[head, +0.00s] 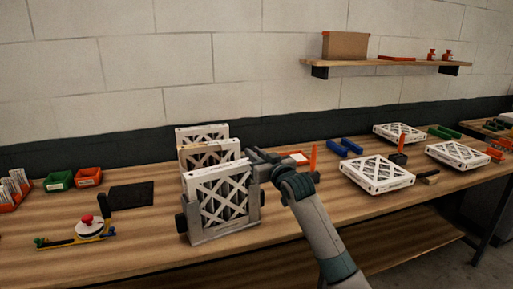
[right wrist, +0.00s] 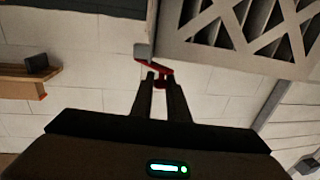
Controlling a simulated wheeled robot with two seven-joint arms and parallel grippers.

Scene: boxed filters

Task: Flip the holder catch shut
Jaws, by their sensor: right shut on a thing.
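A grey holder (head: 207,236) stands on the bench with a white lattice-faced filter (head: 213,184) upright in it. My right gripper (head: 256,163) is at the holder's upper right corner. In the right wrist view its fingers (right wrist: 160,78) are nearly together, shut on a thin red catch (right wrist: 149,63). The catch runs from a small grey block (right wrist: 144,50) beside the filter (right wrist: 235,35). In the head view my gripper hides the catch. My left gripper is not in view.
More filters stand upright behind the holder (head: 202,132). Flat filters (head: 376,173) lie to the right. A wall shelf (head: 385,63) is above.

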